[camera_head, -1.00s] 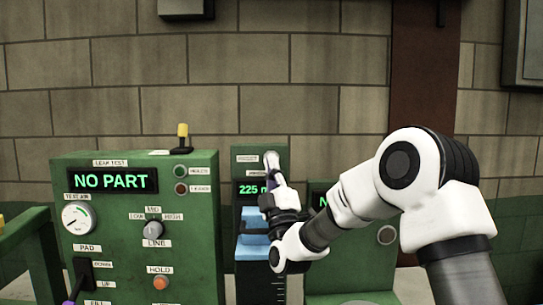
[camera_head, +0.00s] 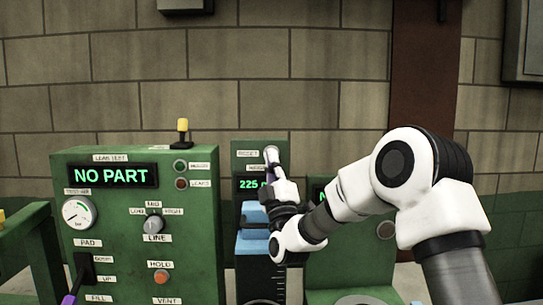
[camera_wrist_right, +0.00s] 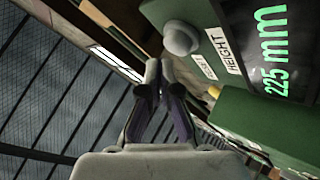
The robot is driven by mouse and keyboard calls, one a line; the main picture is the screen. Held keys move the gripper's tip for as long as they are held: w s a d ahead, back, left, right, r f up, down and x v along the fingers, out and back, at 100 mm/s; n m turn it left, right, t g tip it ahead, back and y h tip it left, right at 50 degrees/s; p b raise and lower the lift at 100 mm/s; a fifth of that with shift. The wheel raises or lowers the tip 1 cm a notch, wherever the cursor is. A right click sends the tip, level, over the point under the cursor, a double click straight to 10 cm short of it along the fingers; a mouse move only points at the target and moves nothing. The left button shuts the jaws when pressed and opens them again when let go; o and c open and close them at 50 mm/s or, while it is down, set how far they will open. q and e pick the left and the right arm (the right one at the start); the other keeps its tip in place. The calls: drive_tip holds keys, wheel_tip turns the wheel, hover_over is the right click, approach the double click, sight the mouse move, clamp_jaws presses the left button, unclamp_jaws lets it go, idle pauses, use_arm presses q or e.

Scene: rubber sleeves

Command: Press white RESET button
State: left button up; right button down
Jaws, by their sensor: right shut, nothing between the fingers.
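The white RESET button (camera_wrist_right: 180,38) is a round knob on the green height gauge panel, beside the RESET label, at the top of the right wrist view. My right gripper (camera_wrist_right: 160,70) is shut and empty, with its pale fingertips together just below and left of the button in that view. A gap shows between them there, but I cannot tell the depth. In the head view, my right gripper (camera_head: 271,155) reaches up in front of the panel, right of the RESET label (camera_head: 247,154). My left gripper is not in view.
The gauge display (camera_head: 250,184) reads 225 mm, partly covered by my gripper. A green leak test console (camera_head: 135,225) showing NO PART stands to the left. Another green unit (camera_head: 350,255) is behind my right arm. A brick wall (camera_head: 300,60) stands behind everything.

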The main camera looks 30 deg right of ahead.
drive_tip(key=shift+w+d, duration=0.1)
drive_tip(key=shift+w, duration=0.05)
idle(0.5)
drive_tip(key=shift+w+d, duration=0.15)
drive_tip(key=shift+w, duration=0.1)
drive_tip(key=shift+w+d+b, duration=0.15)
drive_tip(key=shift+w+b, duration=0.1)
drive_tip(key=shift+b, duration=0.15)
idle(0.6)
drive_tip(key=shift+s+a+b, duration=0.4)
drive_tip(key=shift+s+b, duration=0.2)
drive_tip(key=shift+s, duration=0.05)
